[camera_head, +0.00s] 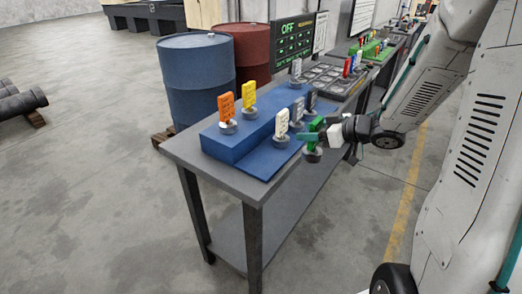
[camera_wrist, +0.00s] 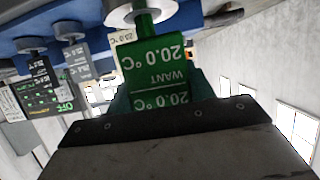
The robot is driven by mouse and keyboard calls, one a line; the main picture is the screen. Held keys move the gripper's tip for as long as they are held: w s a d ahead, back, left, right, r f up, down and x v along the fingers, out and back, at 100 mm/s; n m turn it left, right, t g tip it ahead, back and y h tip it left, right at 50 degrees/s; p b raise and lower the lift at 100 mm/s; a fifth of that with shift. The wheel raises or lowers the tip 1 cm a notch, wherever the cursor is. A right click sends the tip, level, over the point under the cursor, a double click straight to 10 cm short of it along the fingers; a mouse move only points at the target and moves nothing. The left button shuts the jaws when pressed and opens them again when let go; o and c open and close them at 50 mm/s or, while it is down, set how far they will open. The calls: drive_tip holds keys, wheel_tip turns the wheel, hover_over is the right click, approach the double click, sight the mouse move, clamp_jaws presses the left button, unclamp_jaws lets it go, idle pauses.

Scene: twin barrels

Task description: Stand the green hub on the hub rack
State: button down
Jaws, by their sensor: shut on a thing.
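The green hub (camera_head: 314,125) is a green tag on a round grey base. My gripper (camera_head: 325,132) is shut on it and holds it upright at the right edge of the hub rack in the head view. The wrist view shows its tag (camera_wrist: 160,75) upside down, reading 20.0 °C and WANT, with its pale round base (camera_wrist: 140,10) above. The hub rack (camera_head: 222,145) is a blue stepped block on the grey table. I cannot tell whether the hub's base touches anything. My gripper's fingertips are partly hidden behind the tag.
An orange hub (camera_head: 226,106) and a yellow hub (camera_head: 249,96) stand on the rack's upper step. A white hub (camera_head: 282,122) and grey hubs (camera_head: 297,110) stand close left of the green one. A blue barrel (camera_head: 198,80) and a red barrel (camera_head: 248,50) stand behind.

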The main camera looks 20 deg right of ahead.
drive_tip(key=shift+w+a+f, duration=0.8)
drive_tip(key=shift+w+a, duration=0.85)
drive_tip(key=shift+a, duration=0.45)
drive_tip(key=shift+w+a+f, duration=0.85)
drive_tip(key=shift+w+a, duration=0.75)
drive_tip(key=shift+a, duration=0.55)
drive_tip(key=shift+w+a+f, duration=0.8)
drive_tip(key=shift+w+a, duration=0.85)
drive_tip(key=shift+a, duration=0.45)
drive_tip(key=shift+f, duration=0.15)
drive_tip(key=c, duration=0.6)
unclamp_jaws()
drive_tip(key=shift+s+d+r, duration=0.15)
drive_tip(key=shift+s+r, duration=0.05)
drive_tip(key=shift+r, duration=0.05)
drive_tip(key=v, duration=1.1)
drive_tip(key=shift+s+d+r, duration=0.15)
drive_tip(key=shift+s, duration=0.05)
